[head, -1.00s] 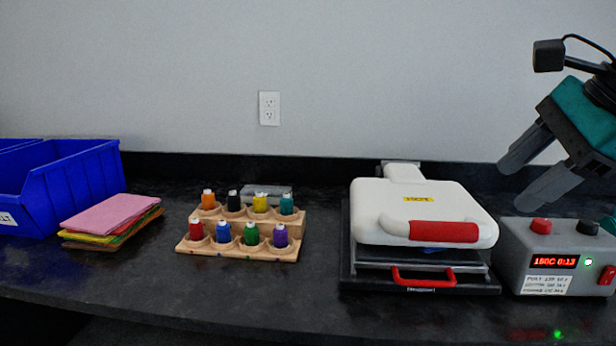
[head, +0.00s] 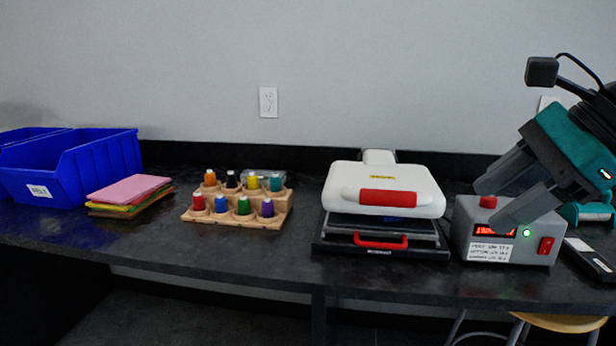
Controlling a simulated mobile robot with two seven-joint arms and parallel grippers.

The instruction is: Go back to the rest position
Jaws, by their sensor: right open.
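My right gripper (head: 485,206) comes in from the right edge. Its two dark fingers are apart, with nothing between them. They hang in front of the grey control box (head: 505,262) and hide part of its top and display. The box has a red button, a lit red display and a green light. My left gripper is not in view.
A white heat press (head: 345,182) with red handles stands left of the box. The black table (head: 200,252) has bare room in front. A stool (head: 565,322) shows below.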

